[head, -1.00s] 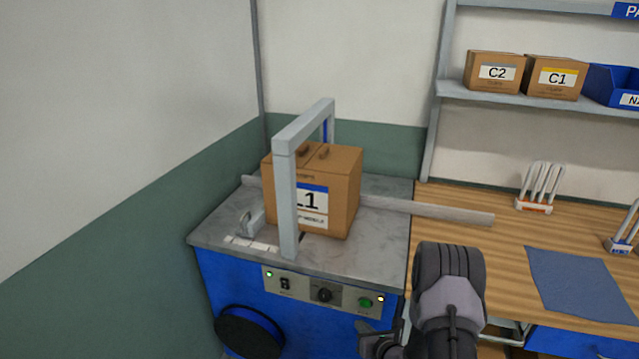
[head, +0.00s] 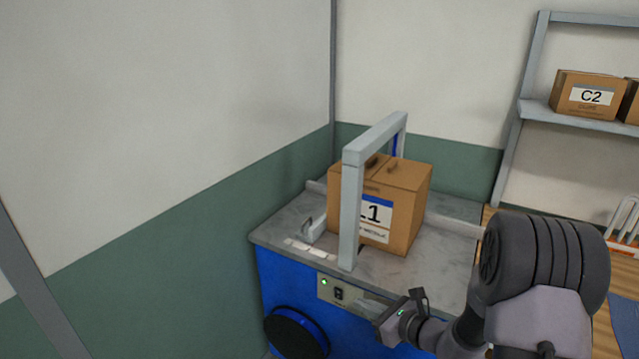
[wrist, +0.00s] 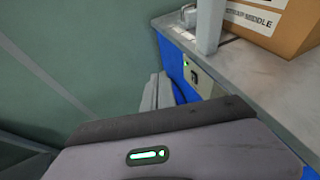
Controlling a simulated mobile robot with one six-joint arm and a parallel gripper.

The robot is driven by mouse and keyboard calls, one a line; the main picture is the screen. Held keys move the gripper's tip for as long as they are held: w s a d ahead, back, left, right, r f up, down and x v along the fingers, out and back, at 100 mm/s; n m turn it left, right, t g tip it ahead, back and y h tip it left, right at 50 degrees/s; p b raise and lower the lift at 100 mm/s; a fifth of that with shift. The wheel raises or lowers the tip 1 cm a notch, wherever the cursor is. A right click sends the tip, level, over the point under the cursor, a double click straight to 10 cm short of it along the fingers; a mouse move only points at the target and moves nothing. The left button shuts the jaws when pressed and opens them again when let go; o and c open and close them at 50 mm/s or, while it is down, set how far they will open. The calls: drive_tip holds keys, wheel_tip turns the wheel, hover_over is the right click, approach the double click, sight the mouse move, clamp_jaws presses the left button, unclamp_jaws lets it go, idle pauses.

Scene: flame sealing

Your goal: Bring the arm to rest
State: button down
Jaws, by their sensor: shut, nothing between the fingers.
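My arm reaches in from the bottom right of the head view. My gripper (head: 372,302) is shut and empty in front of the machine's blue front, near its control panel (head: 340,292). In the wrist view the gripper's fingers (wrist: 158,92) show beyond its grey housing, beside the blue front and apart from the carton. The carton labelled L1 (head: 407,205) stands upright on the grey machine top, under the grey arch (head: 352,205). My arm hides part of the panel.
A shelf with carton C2 (head: 588,95) and a wooden bench (head: 628,282) stand at right. Green and white walls close off the left.

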drive_tip(key=s+a+r+n+g, duration=0.4)
drive_tip(key=s+a+r+n, duration=0.25)
drive_tip(key=s+r, duration=0.2)
drive_tip(key=s+a+r+n+g, duration=0.3)
drive_tip(key=s+a+r+n, duration=0.35)
drive_tip(key=s+n, duration=0.2)
drive_tip(key=s+d+r+n+h, duration=0.2)
drive_tip(key=s+d+n+h, duration=0.1)
drive_tip(key=s, duration=0.3)
drive_tip(key=s+d+r+n+t+h, duration=0.1)
drive_tip(key=s+d+r+n+h, duration=0.1)
drive_tip(key=s+d+n, duration=0.3)
drive_tip(key=shift+s+n+t+h, duration=0.3)
drive_tip(key=shift+s+n+h, duration=0.25)
drive_tip(key=shift+s, duration=0.55)
drive_tip(key=shift+d, duration=0.1)
idle(2.3)
